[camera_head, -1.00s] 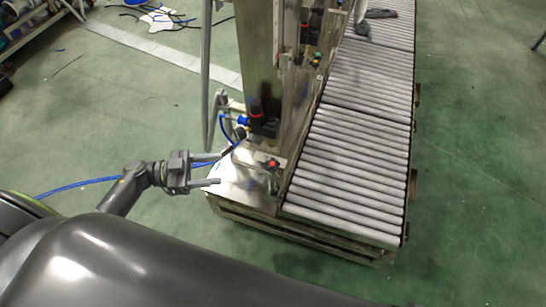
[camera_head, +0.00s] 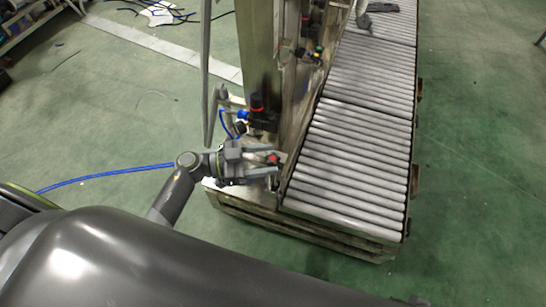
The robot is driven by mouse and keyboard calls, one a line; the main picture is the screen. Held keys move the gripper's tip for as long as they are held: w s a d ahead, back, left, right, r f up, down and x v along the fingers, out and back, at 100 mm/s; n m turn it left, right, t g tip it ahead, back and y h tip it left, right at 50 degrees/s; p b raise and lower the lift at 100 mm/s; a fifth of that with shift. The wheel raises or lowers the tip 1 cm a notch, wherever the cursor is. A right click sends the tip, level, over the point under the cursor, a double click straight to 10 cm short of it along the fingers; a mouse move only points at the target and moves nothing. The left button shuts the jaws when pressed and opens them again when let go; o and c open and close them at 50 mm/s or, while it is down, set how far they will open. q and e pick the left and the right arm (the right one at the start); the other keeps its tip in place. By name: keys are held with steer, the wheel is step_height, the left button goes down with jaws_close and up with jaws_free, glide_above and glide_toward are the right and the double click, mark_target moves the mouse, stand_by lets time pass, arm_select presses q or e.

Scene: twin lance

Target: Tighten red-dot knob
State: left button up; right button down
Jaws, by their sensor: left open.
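The red-dot knob (camera_head: 273,158) is a small dark knob with a red top, low on the metal frame beside the near end of the roller conveyor. My left gripper (camera_head: 276,164) comes in from the left with its two fingers apart. Its fingertips reach the knob, with the red dot showing between them or just at their tips. I cannot tell whether the fingers touch it. My right gripper is not in view.
A black regulator with a red top (camera_head: 257,106) and blue fittings stands just behind the gripper. A metal column (camera_head: 257,45) rises behind it. The roller conveyor (camera_head: 349,170) lies to the right. A blue hose (camera_head: 105,175) crosses the green floor.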

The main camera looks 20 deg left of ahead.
arm_select(q)
steer(key=shift+x, duration=1.1)
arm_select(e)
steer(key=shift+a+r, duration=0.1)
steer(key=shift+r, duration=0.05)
arm_select(q)
steer(key=c, duration=0.9)
steer(key=shift+c, duration=0.4)
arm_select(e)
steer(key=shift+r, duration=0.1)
arm_select(q)
steer(key=shift+m+g+h+p, duration=0.35)
steer(key=shift+m+g, duration=0.25)
steer(key=shift+g, duration=0.5)
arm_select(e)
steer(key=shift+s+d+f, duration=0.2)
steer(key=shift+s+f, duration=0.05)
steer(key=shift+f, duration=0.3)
arm_select(q)
steer(key=o, duration=1)
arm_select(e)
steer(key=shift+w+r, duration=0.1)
